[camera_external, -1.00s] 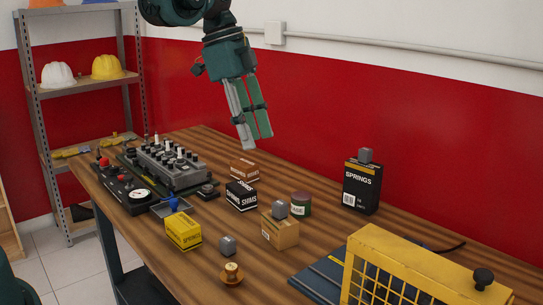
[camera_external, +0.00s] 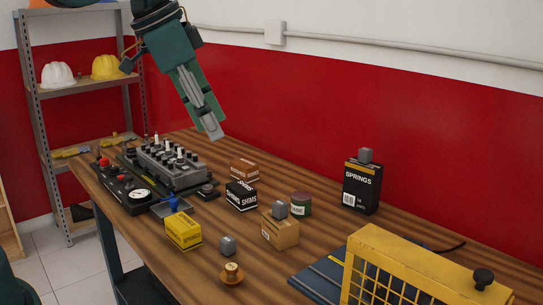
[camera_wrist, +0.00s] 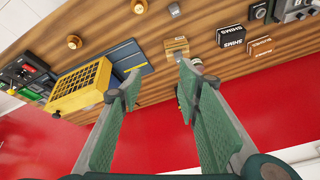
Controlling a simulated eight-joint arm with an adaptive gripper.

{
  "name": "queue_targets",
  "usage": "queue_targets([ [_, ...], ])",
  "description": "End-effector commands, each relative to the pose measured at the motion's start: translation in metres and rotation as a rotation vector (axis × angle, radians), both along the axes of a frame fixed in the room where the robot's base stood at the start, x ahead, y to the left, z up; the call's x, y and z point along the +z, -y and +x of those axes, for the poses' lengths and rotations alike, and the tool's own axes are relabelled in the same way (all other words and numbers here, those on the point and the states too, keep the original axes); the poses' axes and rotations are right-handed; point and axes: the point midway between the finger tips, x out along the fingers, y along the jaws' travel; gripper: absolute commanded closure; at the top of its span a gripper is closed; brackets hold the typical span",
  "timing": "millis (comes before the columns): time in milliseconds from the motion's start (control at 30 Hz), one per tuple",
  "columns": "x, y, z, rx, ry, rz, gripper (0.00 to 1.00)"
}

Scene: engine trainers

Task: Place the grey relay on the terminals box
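Three small grey relay-like cubes show in the external view. One grey cube (camera_external: 228,246) lies on the bare table, one (camera_external: 280,209) sits on a tan carton (camera_external: 280,232), and one (camera_external: 366,155) sits on the black springs box (camera_external: 361,188). I cannot read the word terminals on any box. My gripper (camera_external: 213,134) is high above the back of the table, pointing down and right, apart from everything. In the wrist view my gripper (camera_wrist: 160,82) has its fingers spread with nothing between them. The table cube (camera_wrist: 174,9) and tan carton (camera_wrist: 176,45) show beyond them.
A yellow box (camera_external: 184,231), black shims box (camera_external: 241,195), brown box (camera_external: 244,170) and green can (camera_external: 301,203) stand around the cubes. A brass part (camera_external: 232,273) is in front. A yellow cage (camera_external: 420,270) fills the right front; a control unit (camera_external: 170,164) is at left.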

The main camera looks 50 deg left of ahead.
Motion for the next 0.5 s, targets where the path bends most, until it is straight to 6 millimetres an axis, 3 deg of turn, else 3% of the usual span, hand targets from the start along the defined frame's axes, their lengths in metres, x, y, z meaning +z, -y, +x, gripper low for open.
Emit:
queue_targets([
  [500, 0.002, 0.007, -0.063, 0.285, 0.127, -0.089, 0.66],
])
